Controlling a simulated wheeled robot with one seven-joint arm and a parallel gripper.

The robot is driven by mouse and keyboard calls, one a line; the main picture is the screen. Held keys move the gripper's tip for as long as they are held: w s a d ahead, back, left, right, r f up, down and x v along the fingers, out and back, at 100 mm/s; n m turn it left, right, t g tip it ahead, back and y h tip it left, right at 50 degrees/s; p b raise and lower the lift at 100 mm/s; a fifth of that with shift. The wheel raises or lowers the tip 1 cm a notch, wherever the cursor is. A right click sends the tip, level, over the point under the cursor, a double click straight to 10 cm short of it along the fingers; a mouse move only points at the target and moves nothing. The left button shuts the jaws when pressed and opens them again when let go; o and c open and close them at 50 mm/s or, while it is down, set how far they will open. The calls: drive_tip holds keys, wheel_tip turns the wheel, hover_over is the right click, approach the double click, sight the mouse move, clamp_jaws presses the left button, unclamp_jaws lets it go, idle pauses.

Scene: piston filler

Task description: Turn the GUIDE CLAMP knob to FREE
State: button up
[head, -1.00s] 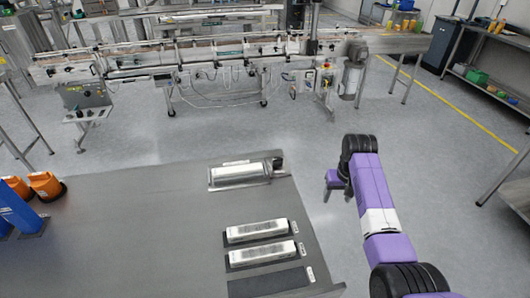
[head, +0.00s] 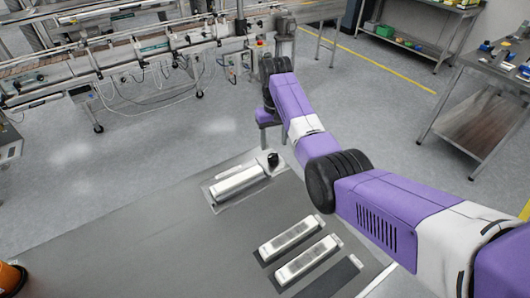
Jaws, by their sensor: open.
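A small dark knob (head: 273,158) stands at the far right end of a plate with a long pale block (head: 238,184) on the grey table. Its lettering is too small to read, so I cannot tell from the picture whether it is the GUIDE CLAMP knob or where it points. My gripper (head: 271,132) is open, fingers down, a little beyond the knob in the picture and apart from it. No object shows between the fingers, which are small and partly hidden by my wrist.
Two more pale blocks (head: 290,238) (head: 306,259) lie on dark strips at the table's front right. An orange object (head: 10,277) is at the left edge. A conveyor line (head: 130,60) stands behind, across open floor. A metal bench (head: 490,100) is at the right. The table's middle is bare.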

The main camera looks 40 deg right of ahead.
sight(273, 157)
wheel_tip(273, 157, down, 7)
drive_tip(key=shift+r, duration=0.2)
clamp_jaws()
idle(0.3)
